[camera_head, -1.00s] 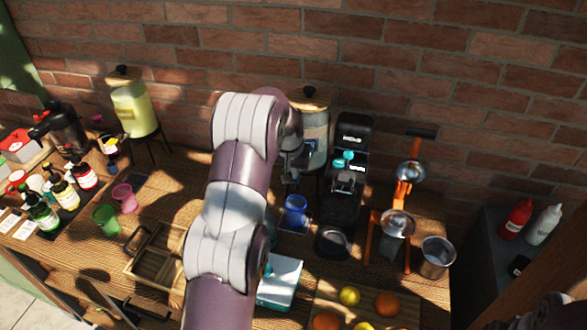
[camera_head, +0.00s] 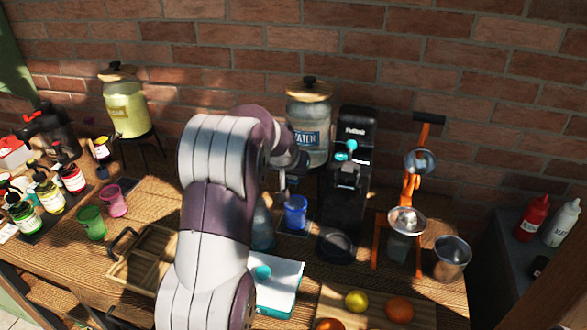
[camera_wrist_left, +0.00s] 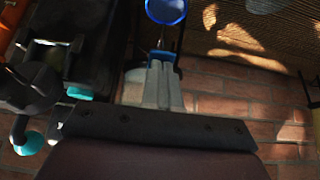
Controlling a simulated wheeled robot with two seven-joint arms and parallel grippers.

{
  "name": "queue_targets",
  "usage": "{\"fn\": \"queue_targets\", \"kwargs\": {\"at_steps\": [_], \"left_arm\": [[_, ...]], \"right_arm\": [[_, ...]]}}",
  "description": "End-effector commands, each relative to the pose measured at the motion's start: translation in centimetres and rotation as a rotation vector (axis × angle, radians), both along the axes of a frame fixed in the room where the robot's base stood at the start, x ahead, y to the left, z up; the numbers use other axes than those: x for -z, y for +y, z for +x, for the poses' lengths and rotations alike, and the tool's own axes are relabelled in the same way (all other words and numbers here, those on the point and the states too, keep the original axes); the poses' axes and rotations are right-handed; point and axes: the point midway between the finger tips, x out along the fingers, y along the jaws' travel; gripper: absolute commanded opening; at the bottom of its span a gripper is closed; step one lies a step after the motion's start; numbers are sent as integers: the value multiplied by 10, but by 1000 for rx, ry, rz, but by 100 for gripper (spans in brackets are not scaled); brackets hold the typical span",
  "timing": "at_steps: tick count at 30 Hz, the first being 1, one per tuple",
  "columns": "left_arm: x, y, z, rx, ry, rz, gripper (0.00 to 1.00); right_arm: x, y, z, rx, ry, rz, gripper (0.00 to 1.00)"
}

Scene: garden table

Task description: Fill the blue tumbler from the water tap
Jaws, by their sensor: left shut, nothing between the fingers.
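The blue tumbler (camera_head: 296,213) stands upright on the table under the front of the glass water jar (camera_head: 309,135), which has a wooden lid and a WATER label. The tumbler's open rim also shows at the top of the left wrist view (camera_wrist_left: 166,9). I cannot tell how much water it holds. My left gripper (camera_wrist_left: 163,66) is shut and empty, close to the jar's tap and apart from the tumbler. In the head view the left arm covers the area just left of the tumbler, and the tap is mostly hidden. My right gripper is not in view.
A black coffee machine (camera_head: 347,185) stands close to the right of the tumbler. An orange-framed press (camera_head: 407,190) and metal cup (camera_head: 452,258) are farther right. A yellow jar (camera_head: 126,105), green cup (camera_head: 91,222) and pink cup (camera_head: 114,201) stand left.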

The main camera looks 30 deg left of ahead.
Motion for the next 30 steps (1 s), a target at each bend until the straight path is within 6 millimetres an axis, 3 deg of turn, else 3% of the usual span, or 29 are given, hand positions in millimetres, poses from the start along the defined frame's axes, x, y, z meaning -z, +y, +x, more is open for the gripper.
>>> {"fn": "queue_targets", "kwargs": {"at_steps": [24, 30], "left_arm": [[-16, 0, 0, 1, 2, 0, 0], [-46, -1, 2, 2, -1, 2, 0]], "right_arm": [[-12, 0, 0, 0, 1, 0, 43], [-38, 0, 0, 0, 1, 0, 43]]}}
